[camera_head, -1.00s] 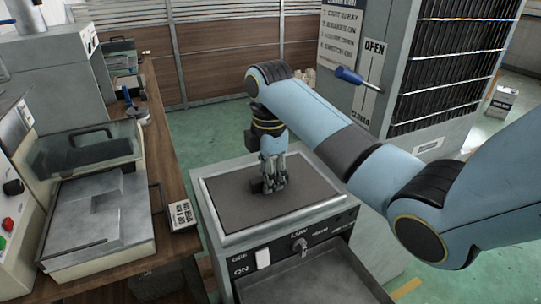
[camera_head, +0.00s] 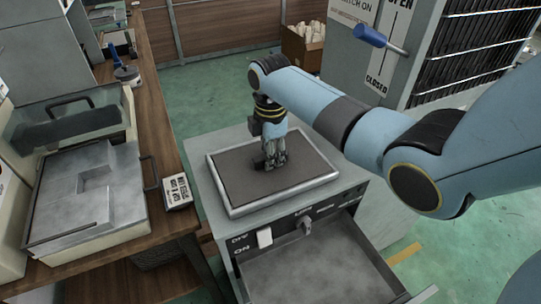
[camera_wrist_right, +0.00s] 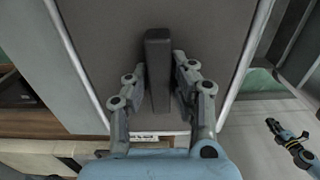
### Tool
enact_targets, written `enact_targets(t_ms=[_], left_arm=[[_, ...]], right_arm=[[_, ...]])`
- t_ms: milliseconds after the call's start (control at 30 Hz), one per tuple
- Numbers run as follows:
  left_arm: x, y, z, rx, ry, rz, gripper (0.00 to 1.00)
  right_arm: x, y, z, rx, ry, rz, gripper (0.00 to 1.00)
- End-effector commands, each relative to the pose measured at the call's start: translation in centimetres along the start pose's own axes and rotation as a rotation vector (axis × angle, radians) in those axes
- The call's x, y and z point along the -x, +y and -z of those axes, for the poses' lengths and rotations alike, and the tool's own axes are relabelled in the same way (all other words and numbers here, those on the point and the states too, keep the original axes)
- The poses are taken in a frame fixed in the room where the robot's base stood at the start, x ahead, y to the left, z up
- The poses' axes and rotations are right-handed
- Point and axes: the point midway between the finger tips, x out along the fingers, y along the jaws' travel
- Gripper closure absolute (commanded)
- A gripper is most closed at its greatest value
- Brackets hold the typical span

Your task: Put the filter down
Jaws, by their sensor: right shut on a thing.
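The filter is most likely the flat dark panel with a light metal rim (camera_head: 219,180) on the grey cabinet (camera_head: 205,197); from here I cannot tell whether it rests flat or hovers slightly. My right gripper (camera_head: 270,166) points down at its middle. In the right wrist view, the right gripper (camera_wrist_right: 160,110) is shut on a dark upright bar handle (camera_wrist_right: 158,60) on the panel (camera_wrist_right: 105,45). A small gripper, seemingly my left one (camera_wrist_right: 288,138), shows at the lower right of that view, away from the filter; its jaws are too small to judge.
An open drawer or tray (camera_head: 320,265) sticks out below the cabinet's switches. A wooden bench (camera_head: 165,120) with a lidded machine (camera_head: 85,200) and a small sign (camera_head: 177,190) stands at left. A tall unit with a blue-handled lever (camera_head: 370,36) stands behind right.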

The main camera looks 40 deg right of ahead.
Motion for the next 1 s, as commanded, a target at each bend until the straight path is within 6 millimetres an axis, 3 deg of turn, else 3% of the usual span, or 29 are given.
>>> enact_targets(t_ms=[400, 433, 600, 867, 1000], left_arm=[[-0.1, 0.2, 0.2, 0.001, 0.004, -0.002, 1.0], [-0.1, 0.2, 0.2, 0.001, 0.004, -0.003, 1.0], [-0.1, 0.4, 0.1, 0.002, 0.002, -0.004, 1.0], [-0.1, 0.4, 0.1, 0.002, 0.0, -0.004, 1.0], [0.1, 0.3, 0.1, 0.002, 0.0, -0.004, 1.0]], right_arm=[[-0.7, 0.1, 0.0, 0.0, 0.001, -0.002, 1.0], [-0.7, 0.0, 0.0, 0.0, 0.0, -0.001, 0.76], [-0.7, 0.1, 0.0, 0.0, 0.0, -0.001, 0.55], [-0.6, 0.1, 0.0, 0.0, 0.001, -0.002, 0.55], [0.7, 0.1, 0.0, 0.0, 0.001, -0.004, 0.55]])
